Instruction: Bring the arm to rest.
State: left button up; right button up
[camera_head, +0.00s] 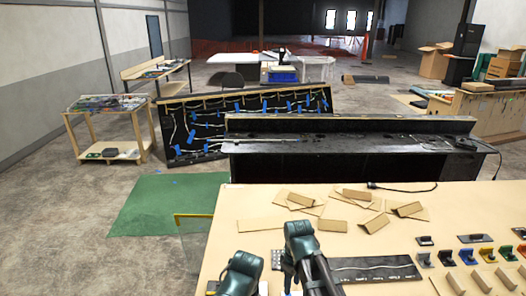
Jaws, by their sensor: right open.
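My right arm comes up from the bottom edge near the middle, over the light wooden table (232,207). My right gripper (290,268) is open, with nothing seen between its fingers; its fingertips are hard to make out. My left arm (241,272) shows low in the picture, left of the right one. Its fingers are hidden or out of the picture. A black panel with a wavy white line (378,270) lies on the table to the right of the right gripper. Several coloured switch-like parts (468,256) stand at the table's right side.
Several folded cardboard pieces (374,222) lie on the table beyond my arms. A black console bench (335,165) stands behind the table. A tilted black board with blue tags (200,125) is at the left. The green mat (165,205) is bare.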

jog(key=s+d+m, duration=0.7)
jog(key=d+m, duration=0.1)
jog(key=m, duration=0.2)
pick_arm(q)
notch_tip(320, 180, down, 14)
jog(key=b, duration=1.4)
pick_arm(e)
jog(key=s+a+f+n+h, duration=0.1)
jog(key=s+a+f+n, duration=0.3)
jog(key=a+f, duration=0.7)
notch_tip(320, 180, down, 3)
jog(key=shift+s+f+g, duration=0.1)
jog(key=shift+s+g, duration=0.2)
jog(key=shift+s, duration=0.2)
pick_arm(q)
jog(key=shift+a+f, duration=0.1)
